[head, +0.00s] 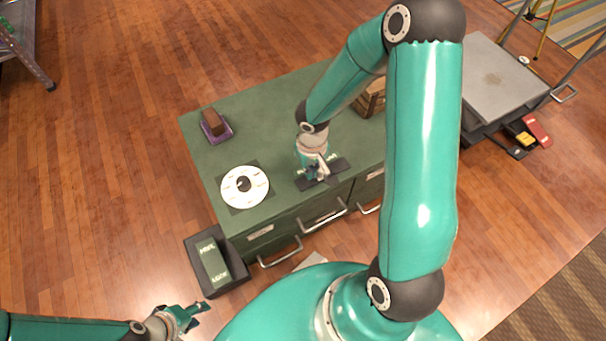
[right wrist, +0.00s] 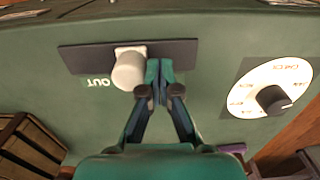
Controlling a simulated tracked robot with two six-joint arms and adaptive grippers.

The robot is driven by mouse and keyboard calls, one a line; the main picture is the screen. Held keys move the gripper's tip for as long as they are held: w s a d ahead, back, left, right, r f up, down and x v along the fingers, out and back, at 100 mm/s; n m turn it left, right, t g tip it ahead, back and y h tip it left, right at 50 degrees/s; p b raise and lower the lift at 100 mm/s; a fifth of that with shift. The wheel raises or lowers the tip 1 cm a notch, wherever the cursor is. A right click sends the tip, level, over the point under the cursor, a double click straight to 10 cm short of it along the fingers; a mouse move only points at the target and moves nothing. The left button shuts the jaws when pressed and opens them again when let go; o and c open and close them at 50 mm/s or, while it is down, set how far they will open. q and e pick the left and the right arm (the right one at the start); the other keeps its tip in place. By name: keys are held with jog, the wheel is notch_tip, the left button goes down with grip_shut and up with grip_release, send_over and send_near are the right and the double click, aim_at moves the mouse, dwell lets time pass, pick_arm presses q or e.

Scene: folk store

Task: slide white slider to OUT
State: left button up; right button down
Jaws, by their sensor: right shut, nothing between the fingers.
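The white slider (right wrist: 130,70) is a short rounded knob on a dark flat plate (right wrist: 73,58) on the green cabinet top. In the head view my right gripper (head: 320,172) hides much of the plate (head: 339,165). My left gripper (head: 197,314) is open and empty, low at the left, away from the cabinet.
A white dial (head: 257,193) with a black knob lies left of the plate on the cabinet top (head: 270,125). A brown block on a purple base (head: 215,126) and a wooden crate (head: 371,100) stand farther back.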

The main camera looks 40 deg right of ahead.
jog(key=shift+s+d+p, duration=0.25)
jog(key=shift+d, duration=0.75)
jog(key=shift+s+d+p, duration=0.2)
jog(key=shift+d, duration=0.8)
jog(key=shift+a, duration=0.2)
jog(key=shift+w+a+f+b, duration=0.1)
jog(key=shift+w+a+b, duration=0.05)
jog(key=shift+a+b, duration=0.35)
jog(key=shift+w+a, duration=0.1)
jog(key=shift+a, duration=0.25)
notch_tip(320, 180, up, 9)
jog(key=p, duration=0.6)
